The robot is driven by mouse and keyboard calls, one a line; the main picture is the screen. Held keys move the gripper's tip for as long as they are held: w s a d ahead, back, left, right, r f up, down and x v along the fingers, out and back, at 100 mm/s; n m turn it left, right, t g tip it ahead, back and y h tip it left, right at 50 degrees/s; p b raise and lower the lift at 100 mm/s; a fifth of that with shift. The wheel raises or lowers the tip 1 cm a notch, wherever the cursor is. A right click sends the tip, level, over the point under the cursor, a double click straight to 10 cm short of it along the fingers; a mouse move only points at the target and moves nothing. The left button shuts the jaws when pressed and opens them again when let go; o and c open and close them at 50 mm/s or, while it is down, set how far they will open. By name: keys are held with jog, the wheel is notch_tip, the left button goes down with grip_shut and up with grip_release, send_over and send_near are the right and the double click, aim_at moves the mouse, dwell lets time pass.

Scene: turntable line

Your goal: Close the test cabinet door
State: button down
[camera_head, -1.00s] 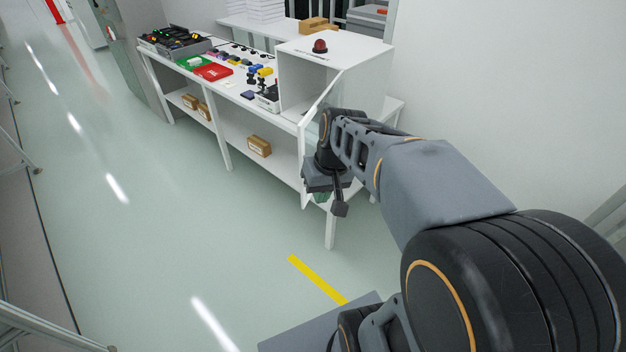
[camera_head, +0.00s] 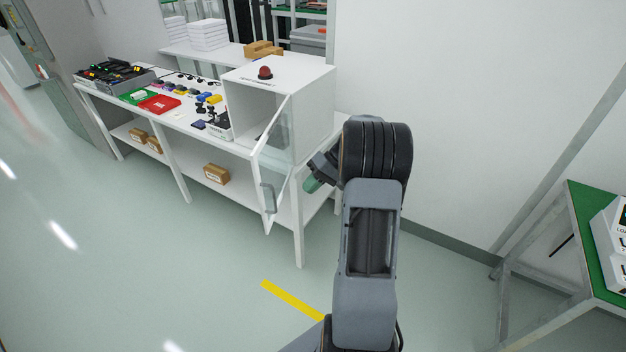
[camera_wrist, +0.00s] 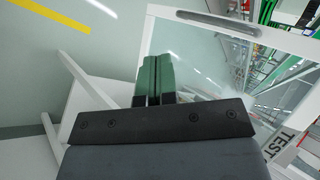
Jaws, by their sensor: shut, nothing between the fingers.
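The test cabinet (camera_head: 312,110) is a white box with a red dome on top, at the right end of the white bench. Its white-framed clear door (camera_head: 272,170) stands open, swung out towards me, with a grey handle (camera_head: 268,198) near its free edge. My gripper (camera_head: 314,184), with green fingertips, is right of the door, seemingly apart from it. In the wrist view the green fingers (camera_wrist: 155,80) are together and empty. The door frame (camera_wrist: 275,38) and handle (camera_wrist: 218,22) show beyond them. My arm hides part of the gripper in the head view.
The bench (camera_head: 185,125) carries a red tray (camera_head: 160,105) and several small parts, with cardboard boxes (camera_head: 216,174) on its lower shelf. A green-topped table (camera_head: 590,235) stands at the right. The floor before the door is clear, with a yellow stripe (camera_head: 290,299).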

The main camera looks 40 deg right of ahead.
jog(key=w+a+f+p, duration=0.1)
jog(key=a+f+p, duration=0.1)
jog(key=a, duration=0.6)
jog(key=shift+w+f, duration=0.3)
jog(key=shift+f, duration=0.6)
